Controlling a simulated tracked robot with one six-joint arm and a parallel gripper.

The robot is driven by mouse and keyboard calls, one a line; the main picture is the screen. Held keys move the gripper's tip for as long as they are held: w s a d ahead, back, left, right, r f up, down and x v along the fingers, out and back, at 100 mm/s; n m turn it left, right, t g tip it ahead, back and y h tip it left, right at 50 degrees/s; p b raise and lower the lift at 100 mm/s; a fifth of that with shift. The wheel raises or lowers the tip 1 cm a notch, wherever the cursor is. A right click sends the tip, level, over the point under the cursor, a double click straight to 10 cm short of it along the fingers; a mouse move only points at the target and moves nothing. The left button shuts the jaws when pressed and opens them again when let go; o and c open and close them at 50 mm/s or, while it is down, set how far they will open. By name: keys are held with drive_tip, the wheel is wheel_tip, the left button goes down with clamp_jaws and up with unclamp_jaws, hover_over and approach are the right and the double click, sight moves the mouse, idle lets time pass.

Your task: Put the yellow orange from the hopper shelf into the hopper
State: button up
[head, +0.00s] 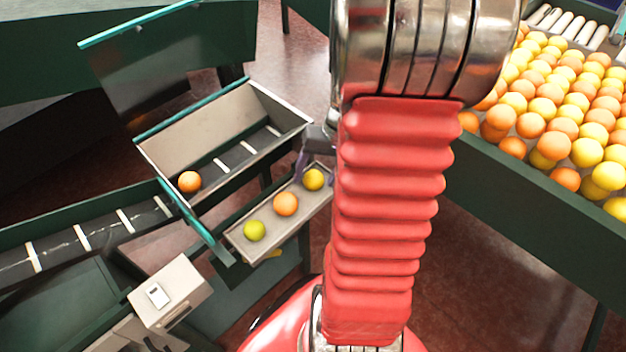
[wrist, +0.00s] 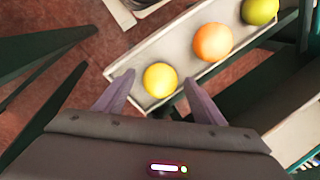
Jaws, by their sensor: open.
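The yellow orange (head: 313,179) sits at the right end of the hopper shelf (head: 239,236). In the wrist view the yellow orange (wrist: 160,80) lies just ahead of my gripper (wrist: 158,80), between its two open fingers, with gaps on both sides. An orange-coloured orange (head: 286,204) and a greenish-yellow one (head: 254,230) lie further along the shelf. The hopper (head: 196,133) is behind the shelf, with one orange (head: 190,181) at its left end. In the head view my gripper (head: 308,168) is at the shelf's right end, partly hidden by my red arm.
A large table (head: 540,236) full of oranges stands at the right. A conveyor with white slats (head: 82,237) runs at the left. The hopper has teal-edged walls, and a grey box (head: 170,291) stands in front. Reddish floor lies between shelf and table.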

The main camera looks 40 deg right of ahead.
sight(316, 174)
drive_tip(key=shift+c, duration=0.3)
drive_tip(key=c, duration=1.2)
drive_tip(key=shift+r, duration=0.15)
wheel_tip(316, 174, up, 10)
drive_tip(key=shift+f, duration=0.1)
